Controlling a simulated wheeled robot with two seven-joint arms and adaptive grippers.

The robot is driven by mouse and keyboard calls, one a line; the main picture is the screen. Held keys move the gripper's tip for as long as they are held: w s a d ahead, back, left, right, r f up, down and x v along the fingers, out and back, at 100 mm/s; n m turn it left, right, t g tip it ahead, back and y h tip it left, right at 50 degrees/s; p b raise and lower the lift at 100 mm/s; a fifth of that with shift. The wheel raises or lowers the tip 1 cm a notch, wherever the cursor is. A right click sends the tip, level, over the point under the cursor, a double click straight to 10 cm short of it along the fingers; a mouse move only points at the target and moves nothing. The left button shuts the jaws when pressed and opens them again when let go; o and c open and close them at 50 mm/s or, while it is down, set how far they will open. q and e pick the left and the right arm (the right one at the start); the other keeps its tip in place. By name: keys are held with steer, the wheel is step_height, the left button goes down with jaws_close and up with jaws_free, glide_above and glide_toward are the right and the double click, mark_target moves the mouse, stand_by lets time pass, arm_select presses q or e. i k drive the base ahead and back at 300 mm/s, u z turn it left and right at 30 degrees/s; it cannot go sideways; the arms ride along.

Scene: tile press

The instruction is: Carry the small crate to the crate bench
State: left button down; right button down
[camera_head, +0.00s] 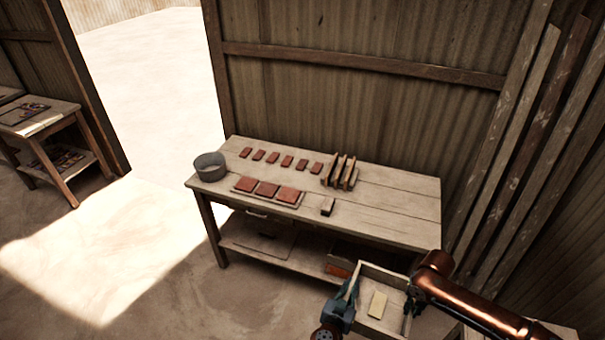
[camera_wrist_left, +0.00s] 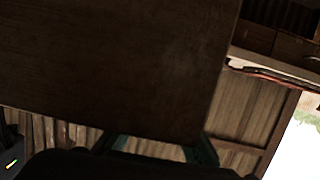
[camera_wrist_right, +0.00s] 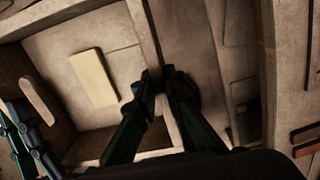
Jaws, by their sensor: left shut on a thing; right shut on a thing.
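The small crate (camera_head: 367,269) is a pale wooden open box at the bottom right of the head view, in front of a workbench. A pale yellow block (camera_head: 377,304) lies inside it. My left gripper (camera_head: 350,296) is shut on the crate's left side. My right gripper (camera_head: 411,298) is shut on its right side. In the right wrist view the fingers (camera_wrist_right: 168,78) pinch a crate wall, with the pale block (camera_wrist_right: 93,77) inside. In the left wrist view a dark wooden panel of the crate (camera_wrist_left: 120,60) fills much of the picture. I cannot tell which bench is the crate bench.
The workbench (camera_head: 400,205) holds a grey tub (camera_head: 210,166), red tiles (camera_head: 268,188), a wooden rack (camera_head: 340,172) and a small block (camera_head: 327,206). Another bench (camera_head: 50,122) stands at the far left. Planks lean at the right (camera_head: 510,140). The floor at left is clear.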

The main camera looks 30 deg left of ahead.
mark_target(380, 213)
steer(key=u, duration=0.2)
steer(key=i, duration=1.6)
